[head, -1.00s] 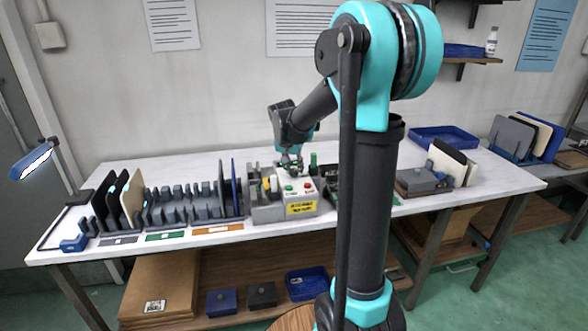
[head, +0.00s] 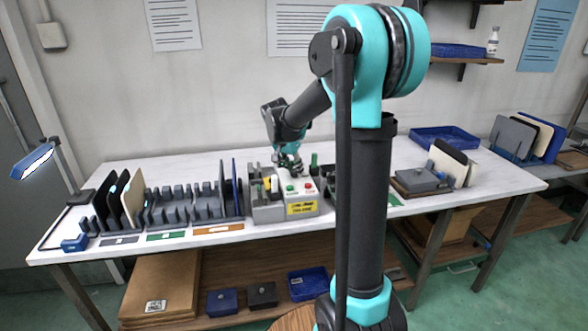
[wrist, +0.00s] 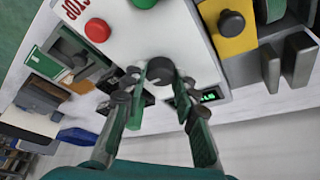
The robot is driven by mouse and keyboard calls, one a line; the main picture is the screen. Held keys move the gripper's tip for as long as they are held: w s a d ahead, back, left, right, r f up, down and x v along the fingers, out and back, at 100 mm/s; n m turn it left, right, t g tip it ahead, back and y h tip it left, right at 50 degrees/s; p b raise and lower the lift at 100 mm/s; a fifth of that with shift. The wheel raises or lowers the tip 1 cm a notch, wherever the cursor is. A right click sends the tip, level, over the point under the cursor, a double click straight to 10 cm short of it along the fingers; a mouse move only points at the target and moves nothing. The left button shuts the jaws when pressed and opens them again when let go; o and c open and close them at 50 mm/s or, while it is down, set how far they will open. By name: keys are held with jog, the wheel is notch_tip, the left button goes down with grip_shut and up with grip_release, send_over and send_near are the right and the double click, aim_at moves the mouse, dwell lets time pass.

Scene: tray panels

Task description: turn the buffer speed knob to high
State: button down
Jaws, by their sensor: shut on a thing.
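The speed knob (wrist: 160,70) is a dark round knob on the white panel of the buffer box (head: 296,204). In the wrist view it sits between the two fingers of my gripper (wrist: 163,77), which is shut on it. A small display with green characters (wrist: 208,96) is beside the right finger; its text is partly covered. The knob's pointer mark cannot be made out. In the head view my gripper (head: 289,164) reaches down onto the box top and hides the knob.
A red button (wrist: 97,30) and a green button (wrist: 144,2) are on the same panel. A black knob on a yellow block (wrist: 231,23) is close by. Racks with upright panels (head: 195,205) stand left of the box.

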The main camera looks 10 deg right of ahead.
jog(key=c, duration=1.2)
grip_release()
jog(key=v, duration=1.2)
jog(key=shift+d, duration=0.1)
jog(key=s+d+f+n+y, duration=0.1)
jog(key=s+f+n, duration=0.2)
jog(key=s+f, duration=0.4)
jog(key=s+d+f+n+y, duration=0.1)
jog(key=s+f+n, duration=0.2)
jog(key=s+f, duration=0.5)
jog(key=s+d+f+n+t+y, duration=0.1)
jog(key=s+f+n, duration=0.2)
jog(key=s+f, duration=0.4)
jog(key=shift+s+d+f, duration=0.1)
jog(key=shift+s+f, duration=0.05)
jog(key=shift+s, duration=1.85)
